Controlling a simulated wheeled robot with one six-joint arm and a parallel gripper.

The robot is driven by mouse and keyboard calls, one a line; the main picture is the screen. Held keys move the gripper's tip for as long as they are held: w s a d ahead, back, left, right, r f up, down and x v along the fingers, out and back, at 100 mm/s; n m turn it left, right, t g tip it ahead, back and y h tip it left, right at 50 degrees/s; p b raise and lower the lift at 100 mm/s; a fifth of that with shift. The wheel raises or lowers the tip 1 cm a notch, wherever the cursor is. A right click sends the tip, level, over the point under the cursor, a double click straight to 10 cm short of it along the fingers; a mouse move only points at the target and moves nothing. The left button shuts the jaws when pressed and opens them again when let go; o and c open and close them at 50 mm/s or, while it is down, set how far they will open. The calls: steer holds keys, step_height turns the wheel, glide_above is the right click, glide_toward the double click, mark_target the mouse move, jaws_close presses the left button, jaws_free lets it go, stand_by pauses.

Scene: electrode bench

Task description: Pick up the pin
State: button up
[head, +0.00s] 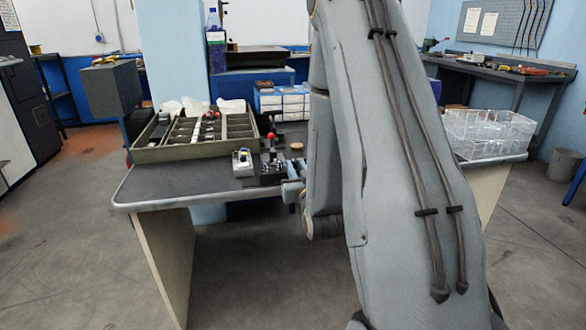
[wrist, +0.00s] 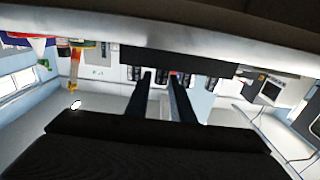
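I cannot make out the pin for certain. In the head view, a small dark fixture (head: 272,169) with a red ball-topped part (head: 271,136) stands near the front edge of the bench (head: 150,188), beside a small grey-white device (head: 242,162). My gripper shows in the wrist view as two dark fingers (wrist: 160,80) with a gap between them; it is open, and I see nothing held. Small dark parts, one with red, show around and beyond the fingertips. In the head view my arm hides most of the gripper, near the bench's front edge.
An olive compartment tray (head: 145,155) with several parts stands on the bench's left. A blue-white drawer box (head: 281,101) is behind. A clear wire-like basket (head: 488,133) stands at the right. My arm hides the bench's middle right.

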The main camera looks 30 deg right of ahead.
steer(key=x, duration=0.7)
steer(key=shift+w+f, duration=0.15)
steer(key=shift+f, duration=0.1)
jaws_close()
